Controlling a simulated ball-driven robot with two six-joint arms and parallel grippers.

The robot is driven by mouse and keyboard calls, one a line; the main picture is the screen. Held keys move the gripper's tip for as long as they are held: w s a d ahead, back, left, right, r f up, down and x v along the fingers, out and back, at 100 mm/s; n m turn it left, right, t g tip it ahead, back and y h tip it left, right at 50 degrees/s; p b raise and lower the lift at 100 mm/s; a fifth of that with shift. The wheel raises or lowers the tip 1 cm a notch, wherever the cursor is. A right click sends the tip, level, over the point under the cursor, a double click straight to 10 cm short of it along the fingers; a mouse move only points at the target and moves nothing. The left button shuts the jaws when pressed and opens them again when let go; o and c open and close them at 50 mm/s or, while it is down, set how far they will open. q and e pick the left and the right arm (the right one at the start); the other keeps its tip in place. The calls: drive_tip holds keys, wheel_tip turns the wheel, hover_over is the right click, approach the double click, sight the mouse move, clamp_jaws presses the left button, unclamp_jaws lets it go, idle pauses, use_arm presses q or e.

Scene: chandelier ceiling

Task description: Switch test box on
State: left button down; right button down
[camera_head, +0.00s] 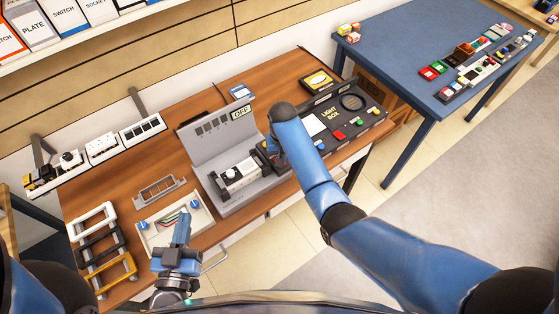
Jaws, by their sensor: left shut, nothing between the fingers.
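The test box (205,150) is a grey unit on the wooden workbench, with an upright back panel and a display (241,112) reading OFF. A white and black module (240,174) sits on its lower front part. My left gripper (184,222) is shut and empty at the bench's front, over the white tray left of the test box. My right arm reaches across to the test box's right side. My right gripper (269,148) is mostly hidden behind its own arm, so its fingers and any contact with the box cannot be made out.
A black light box (330,112) with coloured buttons stands right of the test box. A white tray (153,228), a grey frame (160,188) and a rack of coloured handles (98,243) are at left. White modules (103,147) line the back left. A blue table (400,55) stands at right.

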drive_tip(key=shift+s+f+b, duration=0.1)
drive_tip(key=shift+f+b, duration=0.3)
drive_tip(key=shift+f, duration=0.15)
idle(0.4)
drive_tip(key=shift+r, duration=0.1)
drive_tip(key=shift+r+p, duration=0.75)
drive_tip(key=shift+p, duration=0.25)
wheel_tip(320, 180, up, 3)
drive_tip(key=shift+f+p, duration=0.2)
drive_tip(key=shift+p, duration=1)
drive_tip(key=shift+r+p, duration=1.35)
